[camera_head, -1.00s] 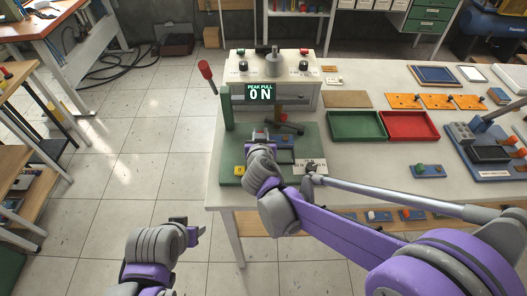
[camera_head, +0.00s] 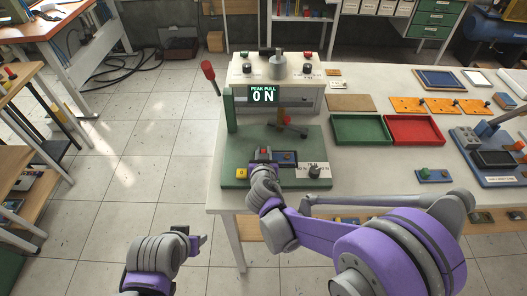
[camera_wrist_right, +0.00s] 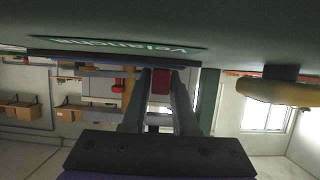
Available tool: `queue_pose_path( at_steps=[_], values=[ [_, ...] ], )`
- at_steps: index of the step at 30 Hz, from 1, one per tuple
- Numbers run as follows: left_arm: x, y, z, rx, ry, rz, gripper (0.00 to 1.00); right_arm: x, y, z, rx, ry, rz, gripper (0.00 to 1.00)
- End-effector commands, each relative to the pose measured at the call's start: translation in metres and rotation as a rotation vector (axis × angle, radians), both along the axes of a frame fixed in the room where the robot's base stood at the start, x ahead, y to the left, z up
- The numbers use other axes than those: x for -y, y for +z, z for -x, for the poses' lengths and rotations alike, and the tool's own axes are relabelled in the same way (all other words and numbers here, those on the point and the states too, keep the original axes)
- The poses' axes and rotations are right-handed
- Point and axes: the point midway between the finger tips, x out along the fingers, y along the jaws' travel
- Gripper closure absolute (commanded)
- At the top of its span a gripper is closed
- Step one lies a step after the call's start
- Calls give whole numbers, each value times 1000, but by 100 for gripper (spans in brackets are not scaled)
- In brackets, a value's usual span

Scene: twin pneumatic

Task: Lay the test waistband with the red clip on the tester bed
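The green tester bed (camera_head: 240,150) lies at the table's front left, with its display reading "PEAK PULL 0 N" behind. My right gripper (camera_head: 263,156) is low over the bed's front middle. In the right wrist view its fingers (camera_wrist_right: 160,88) close on a red piece (camera_wrist_right: 161,82), which looks like the red clip. A small blue piece (camera_head: 286,156), apparently the waistband, extends right from the fingertips in the head view. The gripper hides part of it, and I cannot tell whether it touches the bed. My left gripper (camera_head: 191,239) is open and empty, left of the table's front edge.
A red-knobbed lever (camera_head: 209,72) rises at the bed's left. Green (camera_head: 360,138) and red (camera_head: 412,139) trays lie to the right.

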Motion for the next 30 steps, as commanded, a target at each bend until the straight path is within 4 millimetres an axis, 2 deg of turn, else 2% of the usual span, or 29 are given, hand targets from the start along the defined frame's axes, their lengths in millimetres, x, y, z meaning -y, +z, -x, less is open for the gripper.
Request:
queue_pose_path(
  at_steps=[1, 3, 4, 15, 20, 30],
  values=[
    [0, 0, 0, 0, 0, 0, 50, 0, 0, 0, 0, 0, 0, 62],
    [0, 0, 0, 0, 0, 0, 50, 0, 0, 0, 0, 0, 0, 50],
    [0, 0, 0, 0, 0, 0, 50, 0, 0, 0, 0, 0, 0, 48],
    [0, 4, -1, 3, 0, 0, 50, 0, 6, 3, 1, 1, 1, 48],
    [0, 3, -1, 2, 0, 0, 50, 0, 15, 27, 1, 3, 1, 48],
    [0, 6, -2, 4, 0, 0, 50, 0, 42, 90, 1, 3, 1, 48]
  ],
)
